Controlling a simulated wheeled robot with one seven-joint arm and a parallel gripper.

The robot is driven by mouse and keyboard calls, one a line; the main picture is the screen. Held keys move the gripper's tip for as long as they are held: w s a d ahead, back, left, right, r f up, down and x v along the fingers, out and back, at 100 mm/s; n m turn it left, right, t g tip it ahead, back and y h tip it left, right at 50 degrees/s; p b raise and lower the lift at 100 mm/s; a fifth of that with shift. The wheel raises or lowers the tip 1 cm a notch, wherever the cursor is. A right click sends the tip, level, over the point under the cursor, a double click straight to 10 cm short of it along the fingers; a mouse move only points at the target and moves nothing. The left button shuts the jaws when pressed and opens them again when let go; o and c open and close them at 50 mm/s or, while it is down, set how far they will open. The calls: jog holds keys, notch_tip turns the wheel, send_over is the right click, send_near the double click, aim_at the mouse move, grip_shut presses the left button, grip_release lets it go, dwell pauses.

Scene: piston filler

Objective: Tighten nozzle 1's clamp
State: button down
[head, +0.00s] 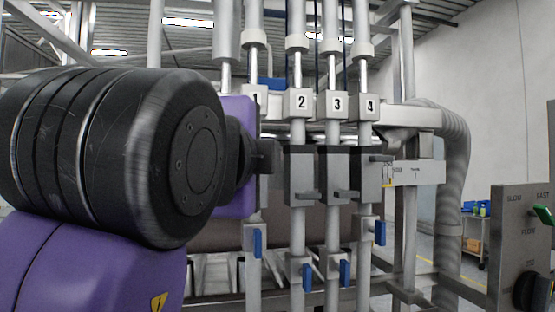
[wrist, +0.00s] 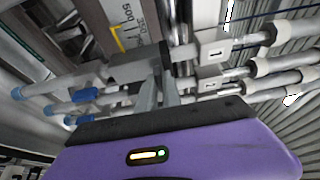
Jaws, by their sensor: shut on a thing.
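Nozzle 1, marked by its number block (head: 256,99), is the leftmost of the upright nozzles and is partly covered by my arm in the head view. My gripper (head: 266,156) reaches it from the left at clamp height. In the wrist view the narrow fingers of my gripper (wrist: 160,78) are together at the dark clamp (wrist: 138,64) on nozzle 1, below the label block (head: 256,99) in height. They are shut on what looks like the clamp's handle, which the fingers mostly hide. The handle's exact angle cannot be told.
Nozzles 2, 3 and 4 stand close to the right with grey clamps, such as nozzle 2's clamp (head: 301,172). Blue valve levers (head: 257,244) hang lower. A control panel (head: 515,235) with a green switch stands at far right.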

jog(key=shift+f, duration=0.1)
dwell(0.3)
jog(key=c, duration=1.5)
grip_release()
jog(key=s, duration=0.2)
jog(key=s+b, duration=0.1)
jog(key=s, duration=0.4)
jog(key=shift+s+a+b, duration=0.35)
jog(key=shift+s+a, duration=0.05)
